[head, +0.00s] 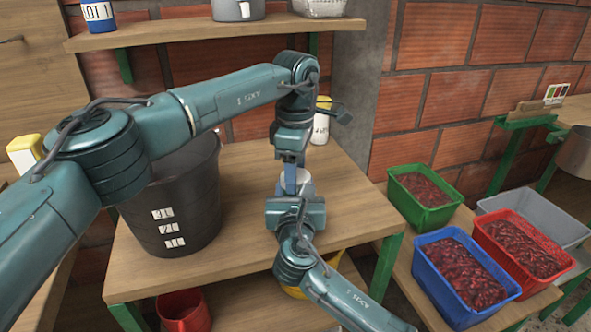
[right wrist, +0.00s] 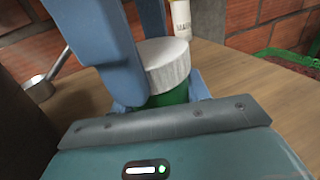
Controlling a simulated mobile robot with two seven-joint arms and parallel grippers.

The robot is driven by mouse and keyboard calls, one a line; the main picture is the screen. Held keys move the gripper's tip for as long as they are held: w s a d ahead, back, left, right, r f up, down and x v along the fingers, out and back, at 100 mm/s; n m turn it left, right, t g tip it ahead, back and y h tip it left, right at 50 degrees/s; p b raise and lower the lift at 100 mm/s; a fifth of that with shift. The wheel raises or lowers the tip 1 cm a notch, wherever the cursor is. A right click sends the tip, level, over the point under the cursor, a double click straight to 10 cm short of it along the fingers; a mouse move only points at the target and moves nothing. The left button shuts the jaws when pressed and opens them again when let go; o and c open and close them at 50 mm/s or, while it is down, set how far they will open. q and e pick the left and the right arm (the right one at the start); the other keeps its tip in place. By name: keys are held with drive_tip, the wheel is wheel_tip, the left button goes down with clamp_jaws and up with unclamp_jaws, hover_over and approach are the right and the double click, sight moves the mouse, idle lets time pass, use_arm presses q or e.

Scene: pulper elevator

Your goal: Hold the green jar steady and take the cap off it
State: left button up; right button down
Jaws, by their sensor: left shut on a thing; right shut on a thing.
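The green jar (right wrist: 170,97) stands on the wooden table, its white cap (right wrist: 168,65) on top. The cap's pale edge also shows in the head view (head: 306,184), while the jar body is hidden there by my right gripper. My left gripper (head: 291,183) reaches down from above and is shut on the cap, with its blue fingers beside and behind it in the right wrist view. My right gripper (head: 296,202) comes in level from the front, low down, and is shut on the jar's body. Its fingertips are mostly hidden.
A large black bucket (head: 170,205) stands left of the jar. A white bottle with a yellow top (head: 321,125) stands behind it. A shelf (head: 200,33) runs above. Green (head: 425,218), blue (head: 440,305) and red (head: 560,268) crates are at the right. The table's right side is clear.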

use_arm(q)
drive_tip(key=n, duration=1)
drive_tip(key=shift+n, duration=0.4)
drive_tip(key=n, duration=0.8)
drive_tip(key=shift+n, duration=0.3)
drive_tip(key=n, duration=1.2)
drive_tip(key=shift+n, duration=0.4)
drive_tip(key=n, duration=0.5)
drive_tip(key=shift+r+n, duration=0.1)
drive_tip(key=shift+n, duration=0.2)
